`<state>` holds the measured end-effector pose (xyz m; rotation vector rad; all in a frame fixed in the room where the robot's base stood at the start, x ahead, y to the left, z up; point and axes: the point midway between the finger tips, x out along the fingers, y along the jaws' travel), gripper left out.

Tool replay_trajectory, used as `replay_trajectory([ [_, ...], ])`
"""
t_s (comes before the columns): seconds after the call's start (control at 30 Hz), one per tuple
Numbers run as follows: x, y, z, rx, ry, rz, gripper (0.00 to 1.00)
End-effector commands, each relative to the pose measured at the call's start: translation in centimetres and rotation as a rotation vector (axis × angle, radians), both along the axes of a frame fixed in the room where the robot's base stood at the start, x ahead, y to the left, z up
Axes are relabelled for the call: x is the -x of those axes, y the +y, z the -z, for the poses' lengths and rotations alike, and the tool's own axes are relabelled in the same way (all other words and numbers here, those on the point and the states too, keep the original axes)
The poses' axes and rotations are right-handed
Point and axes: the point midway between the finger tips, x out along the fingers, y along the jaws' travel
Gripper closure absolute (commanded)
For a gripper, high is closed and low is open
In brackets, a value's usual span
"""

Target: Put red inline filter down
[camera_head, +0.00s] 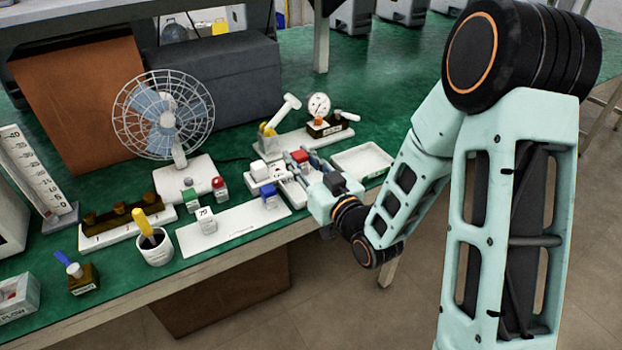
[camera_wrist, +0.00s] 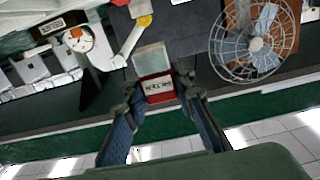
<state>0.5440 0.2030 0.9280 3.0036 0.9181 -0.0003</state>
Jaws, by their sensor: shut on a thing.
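The red inline filter (camera_wrist: 158,88) is a small red block with a pale label and a clear whitish part on one end. In the wrist view it sits between the two dark blue fingers of my gripper (camera_wrist: 160,92), which are shut on it. In the head view the red filter (camera_head: 300,156) shows at the tips of my gripper (camera_head: 304,162), over or just behind a small white tray area with white blocks. Its underside is hidden there, so I cannot tell whether it touches anything.
A white block (camera_head: 259,170) and a blue block (camera_head: 268,196) are left of my gripper. A red-topped piece (camera_head: 219,187) stands near the fan (camera_head: 163,115). A long white mat (camera_head: 232,229) and an empty white tray (camera_head: 362,161) have clear room. A dial gauge (camera_head: 319,106) stands behind.

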Motion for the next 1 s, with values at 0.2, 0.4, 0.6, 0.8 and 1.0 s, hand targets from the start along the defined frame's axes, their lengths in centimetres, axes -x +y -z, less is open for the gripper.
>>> replay_trajectory([
  [0.2, -3.7, -1.2, 3.5, -0.001, 0.002, 0.001, 1.0],
  [0.4, -5.6, -1.8, 5.7, 0.0, 0.0, 0.0, 1.0],
  [0.6, -6.4, -2.1, 6.6, -0.001, -0.001, 0.001, 1.0],
  [0.8, -6.7, -2.1, 9.6, -0.001, 0.002, -0.002, 1.0],
  [1.0, -6.6, -2.1, 9.8, -0.001, -0.001, -0.001, 1.0],
])
